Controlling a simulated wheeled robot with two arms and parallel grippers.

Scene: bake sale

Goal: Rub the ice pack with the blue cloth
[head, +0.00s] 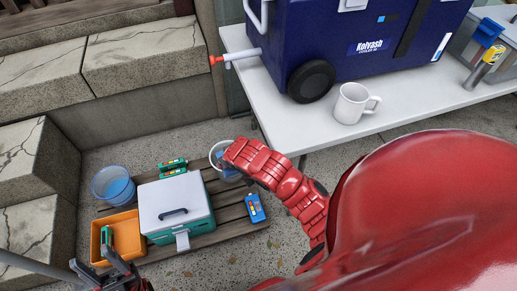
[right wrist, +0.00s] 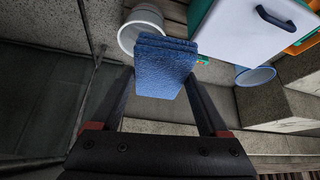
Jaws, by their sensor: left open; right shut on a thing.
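The folded blue cloth (right wrist: 162,70) is between the fingers of my right gripper (right wrist: 158,88) in the right wrist view. In the head view my right forearm hides most of that gripper; a bit of blue shows beneath it. A flat blue pack with a label (head: 255,208), which looks like the ice pack, lies on the wooden slatted platform (head: 228,226), right of the white-lidded cooler box (head: 176,206). My left gripper (head: 112,274) is open and empty at the bottom left, near the orange tray.
An orange tray (head: 97,238) and a blue bucket (head: 117,185) stand left of the cooler box. A white bucket (right wrist: 140,22) is beyond the cloth. A white table (head: 312,128) holds a large blue cooler (head: 345,30) and a mug (head: 352,103). Stone steps (head: 140,62) border the left.

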